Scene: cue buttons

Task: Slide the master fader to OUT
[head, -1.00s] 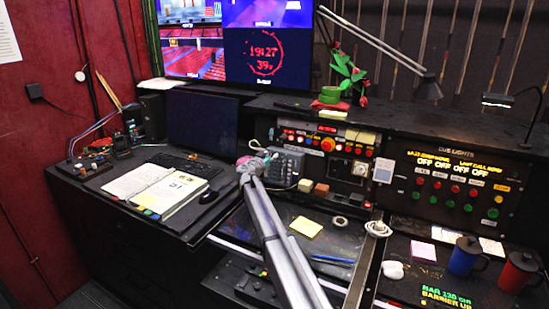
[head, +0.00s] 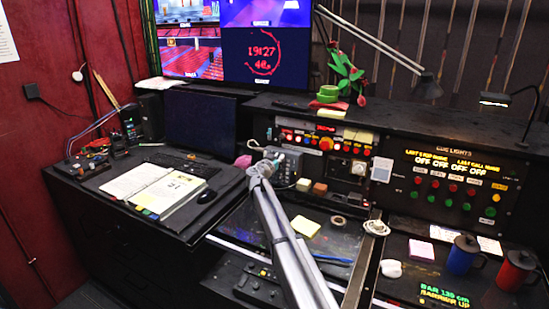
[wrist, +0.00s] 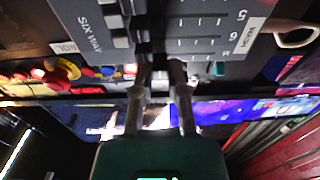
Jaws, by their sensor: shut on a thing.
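In the wrist view the box (wrist: 195,18) fills the top, marked "SIX WAY", with rows numbered 5, 6 and M. My gripper (wrist: 160,68) has its fingertips close together at the box's lower edge, by the M row, shut on a small dark fader cap (wrist: 151,47). The fingers hide most of the cap. I cannot read an OUT mark.
The button panel (head: 322,137) rises behind the box. Small blocks (head: 320,188) and a tape roll (head: 338,220) lie to its right. An open binder (head: 160,188) and mouse (head: 207,196) lie left. Mugs (head: 464,254) stand at the right.

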